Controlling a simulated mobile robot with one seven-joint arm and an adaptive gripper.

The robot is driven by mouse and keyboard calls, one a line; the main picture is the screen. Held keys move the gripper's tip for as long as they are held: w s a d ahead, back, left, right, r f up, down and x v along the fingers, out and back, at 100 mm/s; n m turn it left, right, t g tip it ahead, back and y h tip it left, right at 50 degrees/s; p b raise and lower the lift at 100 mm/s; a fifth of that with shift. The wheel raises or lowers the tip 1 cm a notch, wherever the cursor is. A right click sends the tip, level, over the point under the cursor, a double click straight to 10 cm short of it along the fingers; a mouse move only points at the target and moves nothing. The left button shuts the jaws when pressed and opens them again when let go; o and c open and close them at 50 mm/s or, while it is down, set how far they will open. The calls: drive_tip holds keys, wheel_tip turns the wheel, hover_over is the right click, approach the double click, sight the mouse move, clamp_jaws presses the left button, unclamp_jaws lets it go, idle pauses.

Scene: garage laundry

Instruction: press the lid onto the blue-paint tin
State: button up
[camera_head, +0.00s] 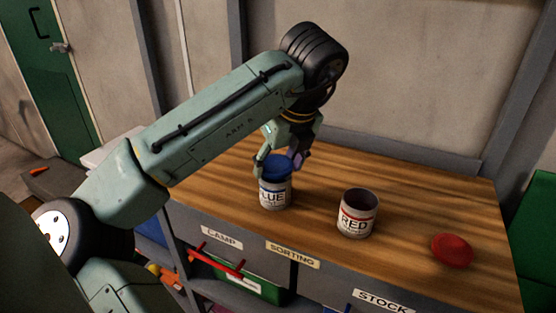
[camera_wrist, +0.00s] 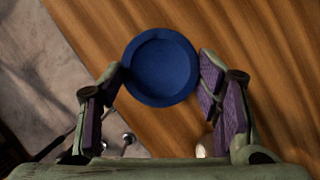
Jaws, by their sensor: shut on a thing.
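The blue-paint tin (camera_head: 275,196) stands upright on the wooden bench, its white label reading "LUE" where visible. The round blue lid (camera_head: 274,172) is at the top of this tin in the head view. I cannot tell whether it is seated or just above the rim. My gripper (camera_head: 279,162) points down over the tin, with its fingers either side of the lid and shut on it. In the wrist view the lid (camera_wrist: 161,67) fills the space between the purple-padded fingertips of my gripper (camera_wrist: 162,78) and hides the tin below.
An open red-paint tin (camera_head: 358,214) stands to the right on the wooden bench (camera_head: 405,200). A red lid (camera_head: 453,251) lies flat farther right. Drawers labelled CAMP, SORTING and STOCK (camera_head: 383,301) line the bench front. The bench behind the red tin is clear.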

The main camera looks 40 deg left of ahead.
drive_tip(key=shift+f+p, duration=0.3)
drive_tip(key=shift+f, duration=0.2)
idle(1.1)
drive_tip(key=o, duration=0.9)
drive_tip(key=shift+o, duration=0.2)
drive_tip(key=o, duration=0.4)
drive_tip(key=shift+r, duration=0.15)
wheel_tip(320, 180, up, 4)
drive_tip(key=p, duration=0.5)
drive_tip(key=shift+r, duration=0.2)
drive_tip(key=shift+r+p, duration=0.9)
drive_tip(key=shift+r, duration=0.3)
